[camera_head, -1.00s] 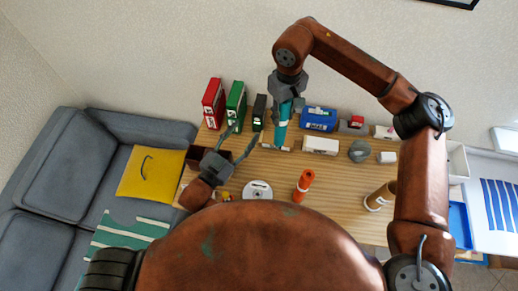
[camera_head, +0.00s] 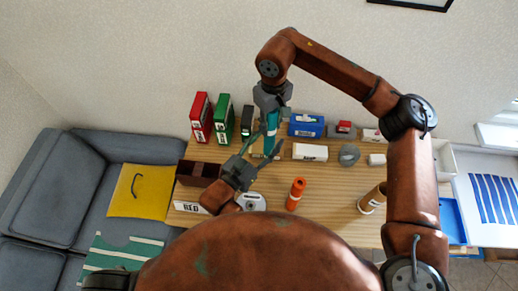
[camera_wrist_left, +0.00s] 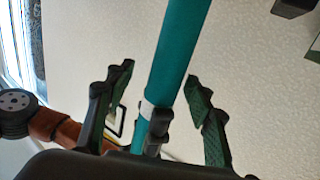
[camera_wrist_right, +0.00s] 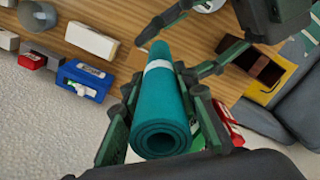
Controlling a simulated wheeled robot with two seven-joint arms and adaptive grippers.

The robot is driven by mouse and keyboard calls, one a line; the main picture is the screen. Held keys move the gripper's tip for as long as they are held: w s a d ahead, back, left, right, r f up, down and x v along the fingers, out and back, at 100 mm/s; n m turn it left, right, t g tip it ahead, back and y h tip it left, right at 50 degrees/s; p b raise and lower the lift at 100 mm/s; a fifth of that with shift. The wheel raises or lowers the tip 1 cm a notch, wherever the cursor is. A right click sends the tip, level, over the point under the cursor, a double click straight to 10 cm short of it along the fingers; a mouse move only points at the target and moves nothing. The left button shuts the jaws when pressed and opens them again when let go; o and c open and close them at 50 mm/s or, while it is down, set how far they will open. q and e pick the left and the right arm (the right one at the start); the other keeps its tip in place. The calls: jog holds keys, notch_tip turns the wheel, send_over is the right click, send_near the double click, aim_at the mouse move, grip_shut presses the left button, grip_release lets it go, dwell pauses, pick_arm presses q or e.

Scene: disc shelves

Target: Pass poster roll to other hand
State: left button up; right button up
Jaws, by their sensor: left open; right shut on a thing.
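The poster roll is a teal tube with a white band; in the head view the poster roll (camera_head: 271,130) hangs down from my right gripper (camera_head: 270,108), tilted slightly. In the right wrist view the roll (camera_wrist_right: 160,105) lies between the fingers of my right gripper (camera_wrist_right: 160,110), which is shut on it, its spiral end near the camera. My left gripper (camera_head: 258,150) is open at the roll's lower part. In the left wrist view the roll (camera_wrist_left: 178,55) passes between the spread fingers of my left gripper (camera_wrist_left: 158,105). Whether these fingers touch it I cannot tell.
Below on the wooden table (camera_head: 325,190) stand an orange roll (camera_head: 296,193), a tan roll (camera_head: 372,198), a white box (camera_head: 310,152), a blue box (camera_head: 306,126), a brown bin (camera_head: 197,173) and red (camera_head: 201,117) and green (camera_head: 222,118) binders. A grey sofa (camera_head: 60,190) is at left.

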pick_arm(q)
jog(key=shift+x, duration=1.05)
jog(key=shift+c, duration=0.6)
jog(key=c, duration=1.1)
jog(key=shift+s+d, duration=0.1)
jog(key=shift+c, duration=0.3)
pick_arm(e)
jog(key=o, duration=0.7)
jog(key=shift+w+a, duration=0.1)
jog(key=o, duration=0.5)
